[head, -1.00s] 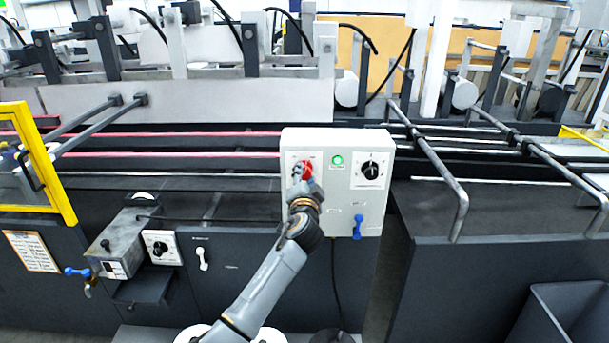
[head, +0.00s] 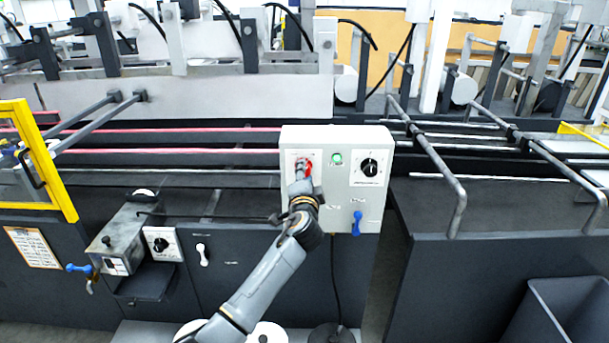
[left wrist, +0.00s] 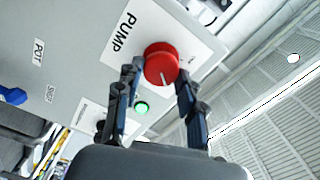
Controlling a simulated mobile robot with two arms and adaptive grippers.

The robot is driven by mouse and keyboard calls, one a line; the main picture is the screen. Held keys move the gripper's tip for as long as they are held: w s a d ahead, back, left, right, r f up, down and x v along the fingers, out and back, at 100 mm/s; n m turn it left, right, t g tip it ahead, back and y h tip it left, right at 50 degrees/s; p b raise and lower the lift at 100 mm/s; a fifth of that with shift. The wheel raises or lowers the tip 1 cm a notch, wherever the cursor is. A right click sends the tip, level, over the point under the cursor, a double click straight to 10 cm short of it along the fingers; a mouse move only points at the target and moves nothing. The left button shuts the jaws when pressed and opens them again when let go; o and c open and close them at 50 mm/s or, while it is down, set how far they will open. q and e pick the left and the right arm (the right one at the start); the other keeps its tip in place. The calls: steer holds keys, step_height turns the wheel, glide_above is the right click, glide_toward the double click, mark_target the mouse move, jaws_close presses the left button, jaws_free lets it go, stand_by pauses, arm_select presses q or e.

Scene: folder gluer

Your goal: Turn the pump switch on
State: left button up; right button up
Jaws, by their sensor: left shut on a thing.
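The pump switch is a round red knob (left wrist: 162,64) with a pale pointer line, on a white plate marked PUMP (left wrist: 128,32) in the left wrist view. In the head view the red knob (head: 306,166) shows at the upper left of the white control box (head: 325,210), partly hidden by my gripper. My left gripper (left wrist: 160,80) is shut on the red knob, one finger on each side of it. In the head view my left gripper (head: 303,182) reaches up to the box face from below. My right gripper is not in view.
A green lamp (head: 337,159) and a black rotary knob (head: 370,167) sit right of the red knob. A blue lever (head: 357,222) hangs at the box's lower edge. A grey machine unit (head: 122,240) and yellow frame (head: 40,150) stand left.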

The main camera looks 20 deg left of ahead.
arm_select(q)
steer(key=o, duration=1.1)
steer(key=shift+o, duration=0.2)
steer(key=v, duration=1.2)
